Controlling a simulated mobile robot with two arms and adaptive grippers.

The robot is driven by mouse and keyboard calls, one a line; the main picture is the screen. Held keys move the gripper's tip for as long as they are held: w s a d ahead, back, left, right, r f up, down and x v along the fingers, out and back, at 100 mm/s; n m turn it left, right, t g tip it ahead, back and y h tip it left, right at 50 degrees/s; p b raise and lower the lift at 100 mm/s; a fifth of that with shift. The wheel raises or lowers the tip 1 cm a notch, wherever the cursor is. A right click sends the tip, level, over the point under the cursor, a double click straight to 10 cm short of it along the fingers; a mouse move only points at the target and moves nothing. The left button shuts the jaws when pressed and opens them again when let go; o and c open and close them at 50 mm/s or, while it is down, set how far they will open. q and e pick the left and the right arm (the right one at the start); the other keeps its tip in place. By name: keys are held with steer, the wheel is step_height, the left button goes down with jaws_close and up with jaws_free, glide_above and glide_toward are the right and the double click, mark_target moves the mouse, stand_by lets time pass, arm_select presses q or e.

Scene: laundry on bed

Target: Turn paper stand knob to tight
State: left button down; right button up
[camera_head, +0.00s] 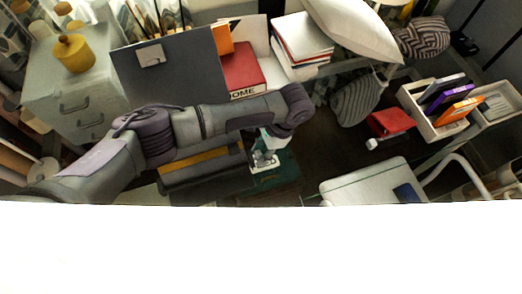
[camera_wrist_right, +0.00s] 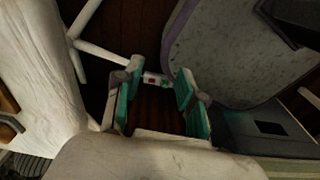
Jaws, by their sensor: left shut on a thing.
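A dark grey upright panel (camera_head: 185,75) with a small pale plate on it, perhaps the paper stand, stands at the upper left of the head view. I cannot make out its knob. My left arm crosses in front of the panel. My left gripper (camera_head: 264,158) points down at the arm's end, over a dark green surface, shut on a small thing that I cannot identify. My right gripper (camera_wrist_right: 156,105) is open in the right wrist view, its teal pads apart. A small white and red item (camera_wrist_right: 154,79) shows beyond and between its fingers.
A grey drawer cabinet (camera_head: 85,100) with a yellow jar (camera_head: 74,53) stands at left. Red books (camera_head: 240,72) and a white stack (camera_head: 301,40) lie behind my arm. A white chair (camera_head: 365,183), a red box (camera_head: 389,123) and a tray of books (camera_head: 418,112) are at right.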

arm_select(q)
steer(key=shift+g, duration=0.3)
steer(key=shift+w+g+h, duration=0.1)
steer(key=shift+g+h, duration=0.3)
steer(key=shift+w+f+g+b, duration=0.1)
steer(key=shift+f+g+b, duration=0.05)
steer(key=shift+g+b, duration=0.5)
steer(key=shift+w+m+g+h+b, duration=0.1)
steer(key=shift+m+g+h+b, duration=0.3)
steer(key=shift+g+b, duration=0.9)
steer(key=shift+g, duration=0.05)
steer(key=shift+a, duration=0.1)
steer(key=c, duration=0.8)
jaws_free()
steer(key=shift+w+r, duration=0.1)
steer(key=shift+r, duration=0.1)
